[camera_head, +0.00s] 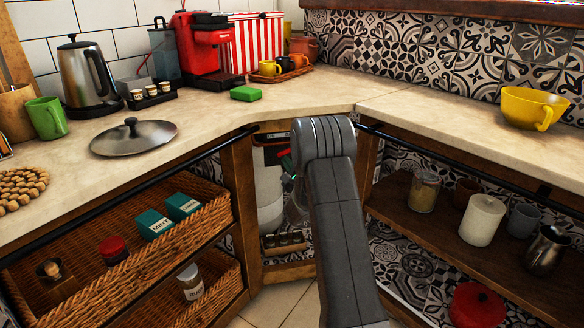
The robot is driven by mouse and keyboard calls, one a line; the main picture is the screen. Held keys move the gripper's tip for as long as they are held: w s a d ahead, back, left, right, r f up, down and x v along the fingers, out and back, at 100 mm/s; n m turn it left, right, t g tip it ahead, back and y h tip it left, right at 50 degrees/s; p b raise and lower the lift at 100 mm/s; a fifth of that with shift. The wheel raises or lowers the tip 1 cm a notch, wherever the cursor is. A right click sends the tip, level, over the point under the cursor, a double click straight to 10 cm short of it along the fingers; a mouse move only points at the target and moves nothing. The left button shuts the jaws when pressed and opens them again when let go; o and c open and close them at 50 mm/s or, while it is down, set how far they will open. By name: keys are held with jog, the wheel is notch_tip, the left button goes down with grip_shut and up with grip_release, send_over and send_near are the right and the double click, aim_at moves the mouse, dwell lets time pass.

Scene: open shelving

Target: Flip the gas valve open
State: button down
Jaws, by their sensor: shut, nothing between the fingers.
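My arm reaches down into the open corner cabinet, and its thick grey link covers much of the opening. A pale white gas cylinder (269,193) stands inside the cabinet, left of my gripper. Small dark parts with red and green spots show near the cylinder's upper right. I cannot tell whether these are the gas valve, and I cannot make out its handle or whether my gripper touches it.
Wooden posts (244,200) and the countertop edge frame the narrow cabinet opening. Wicker drawers (180,245) are on the left, and an open shelf with jars (484,220) is on the right. A pan lid (134,138) and green sponge (245,94) lie on the counter.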

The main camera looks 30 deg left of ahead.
jog(key=shift+s+a+r, duration=0.25)
jog(key=shift+r, duration=0.2)
jog(key=shift+s+a+r, duration=0.2)
jog(key=shift+r, duration=0.35)
